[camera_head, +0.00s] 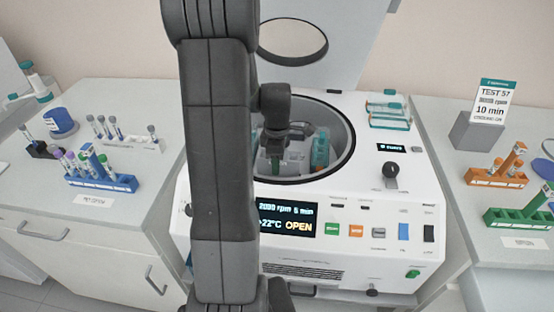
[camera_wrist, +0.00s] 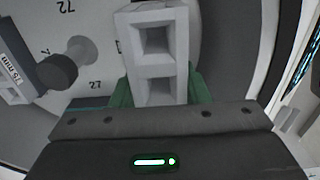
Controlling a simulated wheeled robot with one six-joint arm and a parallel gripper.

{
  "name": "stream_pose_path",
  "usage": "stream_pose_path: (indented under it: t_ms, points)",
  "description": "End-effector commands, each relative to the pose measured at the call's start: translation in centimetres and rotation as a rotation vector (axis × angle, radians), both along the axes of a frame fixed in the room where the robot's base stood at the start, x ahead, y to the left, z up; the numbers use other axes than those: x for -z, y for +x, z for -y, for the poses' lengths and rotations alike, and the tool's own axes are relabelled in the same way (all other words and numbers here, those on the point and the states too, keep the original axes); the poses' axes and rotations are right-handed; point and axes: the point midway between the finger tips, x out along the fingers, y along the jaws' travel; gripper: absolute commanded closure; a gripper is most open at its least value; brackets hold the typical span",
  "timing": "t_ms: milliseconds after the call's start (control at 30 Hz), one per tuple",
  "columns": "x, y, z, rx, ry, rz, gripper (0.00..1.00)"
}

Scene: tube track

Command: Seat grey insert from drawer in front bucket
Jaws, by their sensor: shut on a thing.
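My gripper (camera_head: 275,140) reaches down into the open bowl (camera_head: 347,160) of the white centrifuge. In the wrist view, its green finger pads (camera_wrist: 198,88) are shut on the sides of a light grey insert (camera_wrist: 153,65) with two square openings. In the head view, a grey piece, likely this insert, shows low in the bowl beside green pads. A teal-and-white piece (camera_head: 320,150) stands in the bowl to the right of my gripper. The front bucket is not clearly visible, and I cannot tell whether the insert touches it.
The round lid opening (camera_head: 292,42) is above the bowl. The panel display (camera_head: 286,218) reads OPEN. Racks with tubes stand on the left bench (camera_head: 100,184) and right bench (camera_head: 500,178). A dark knob (camera_wrist: 58,72) and a labelled grey block (camera_wrist: 14,84) are left of the insert.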

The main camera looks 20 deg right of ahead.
Motion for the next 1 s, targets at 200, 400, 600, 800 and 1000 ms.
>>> stream_pose_path:
  t_ms: [200, 400, 600, 800, 1000]
  points:
    - [0.11, 0.00, 0.03, 0.000, 0.000, 0.000, 0.80]
    - [0.11, -0.01, 0.04, 0.000, 0.000, 0.000, 0.80]
    - [0.41, -0.02, 0.04, 0.000, 0.000, 0.000, 0.80]
    - [0.65, -0.03, 0.03, 0.000, 0.000, 0.000, 0.80]
    - [0.64, -0.03, 0.03, 0.000, 0.000, 0.000, 0.80]
